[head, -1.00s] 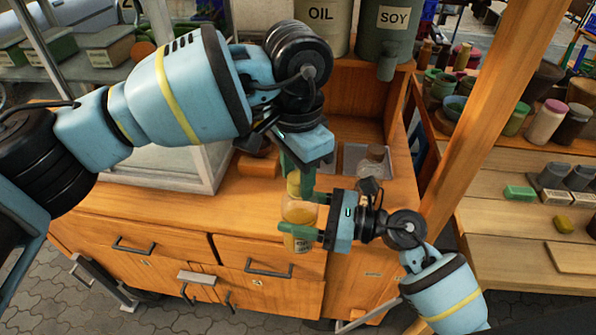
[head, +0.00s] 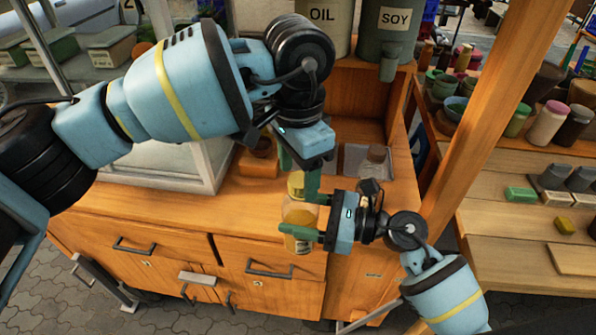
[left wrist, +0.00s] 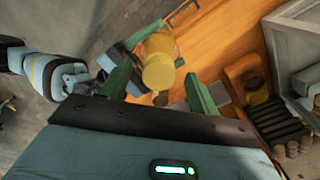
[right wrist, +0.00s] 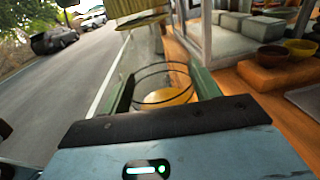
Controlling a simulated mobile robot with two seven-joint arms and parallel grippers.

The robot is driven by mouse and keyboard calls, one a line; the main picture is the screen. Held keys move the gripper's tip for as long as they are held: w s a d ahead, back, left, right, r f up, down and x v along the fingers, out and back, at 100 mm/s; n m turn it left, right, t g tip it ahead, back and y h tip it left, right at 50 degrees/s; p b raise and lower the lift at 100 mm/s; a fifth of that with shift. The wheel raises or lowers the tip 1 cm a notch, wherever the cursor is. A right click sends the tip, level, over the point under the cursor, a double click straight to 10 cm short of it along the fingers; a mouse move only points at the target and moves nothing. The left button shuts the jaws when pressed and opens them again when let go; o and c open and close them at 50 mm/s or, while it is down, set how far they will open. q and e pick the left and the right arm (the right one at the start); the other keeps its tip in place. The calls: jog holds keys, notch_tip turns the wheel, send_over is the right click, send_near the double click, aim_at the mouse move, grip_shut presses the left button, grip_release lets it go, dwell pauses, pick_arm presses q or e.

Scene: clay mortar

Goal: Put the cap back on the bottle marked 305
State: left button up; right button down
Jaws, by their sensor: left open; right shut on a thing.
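The bottle (head: 299,216) is clear with yellow contents and stands upright in my right gripper (head: 304,213), above the cabinet's front edge. Its label is too small to read. The yellow cap (head: 295,185) is at the bottle's top, and it also shows above the glass in the right wrist view (right wrist: 142,19). It looks seated on the neck, but how tightly I cannot tell. My left gripper (head: 298,177) is open, pointing down, with its fingers on either side of the cap. In the left wrist view the cap (left wrist: 158,72) lies between the spread fingers.
A wooden cabinet (head: 160,212) with drawers stands below the grippers. A wooden block with a bowl (head: 258,165) is behind my left gripper. OIL (head: 322,30) and SOY (head: 388,35) containers stand at the back. A wooden post rises right.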

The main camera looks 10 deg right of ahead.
pick_arm(q)
jog(key=shift+r, duration=1.9)
jog(key=shift+c, duration=0.3)
